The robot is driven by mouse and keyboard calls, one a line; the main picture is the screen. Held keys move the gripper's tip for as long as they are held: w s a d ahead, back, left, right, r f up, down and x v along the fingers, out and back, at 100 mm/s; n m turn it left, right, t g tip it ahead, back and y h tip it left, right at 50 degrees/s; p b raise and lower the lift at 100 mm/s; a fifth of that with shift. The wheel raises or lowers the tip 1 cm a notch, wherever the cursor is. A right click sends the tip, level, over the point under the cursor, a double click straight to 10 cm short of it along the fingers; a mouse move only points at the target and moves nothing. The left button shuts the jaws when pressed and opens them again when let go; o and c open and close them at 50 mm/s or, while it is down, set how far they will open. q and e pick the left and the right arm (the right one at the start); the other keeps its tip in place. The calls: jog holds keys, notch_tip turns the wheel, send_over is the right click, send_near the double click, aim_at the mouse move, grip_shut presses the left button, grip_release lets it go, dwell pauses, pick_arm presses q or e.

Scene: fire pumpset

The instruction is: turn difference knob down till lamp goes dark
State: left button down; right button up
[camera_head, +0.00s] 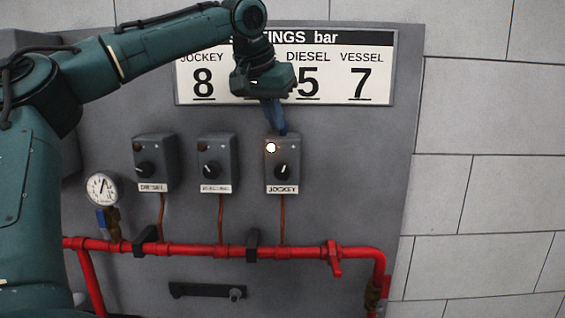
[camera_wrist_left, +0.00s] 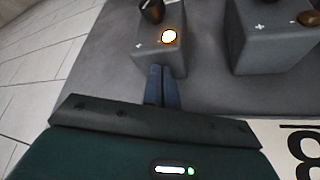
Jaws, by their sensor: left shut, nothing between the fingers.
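The box labelled JOCKEY (camera_head: 282,178) is the rightmost of three grey boxes on the panel. Its lamp (camera_head: 271,147) glows and is also bright in the left wrist view (camera_wrist_left: 169,36). Its black knob (camera_head: 281,170) has a pale pointer, tilted slightly right of upright. The knob shows at the top of the left wrist view (camera_wrist_left: 152,12). My left gripper (camera_head: 281,131) is shut and empty, its blue fingers pointing down at the top edge of this box. In the left wrist view its fingertips (camera_wrist_left: 163,70) are by the box; I cannot tell if they touch. My right gripper is out of view.
The DIESEL box (camera_head: 153,163) and a middle box (camera_head: 217,163) with a hard-to-read label have dark lamps. A settings sign (camera_head: 385,68) hangs above, partly hidden by my left arm. A gauge (camera_head: 102,188) is at left. Red pipes (camera_head: 200,249) run below.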

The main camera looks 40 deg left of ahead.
pick_arm(q)
jog(key=shift+s, duration=0.25)
jog(key=shift+r, duration=0.2)
notch_tip(320, 180, up, 6)
jog(key=shift+f, duration=0.2)
dwell(0.6)
jog(key=shift+a+f, duration=0.15)
jog(key=shift+f, duration=1.4)
jog(key=shift+a+f, duration=0.15)
jog(key=shift+f, duration=1.35)
jog(key=shift+w, duration=0.25)
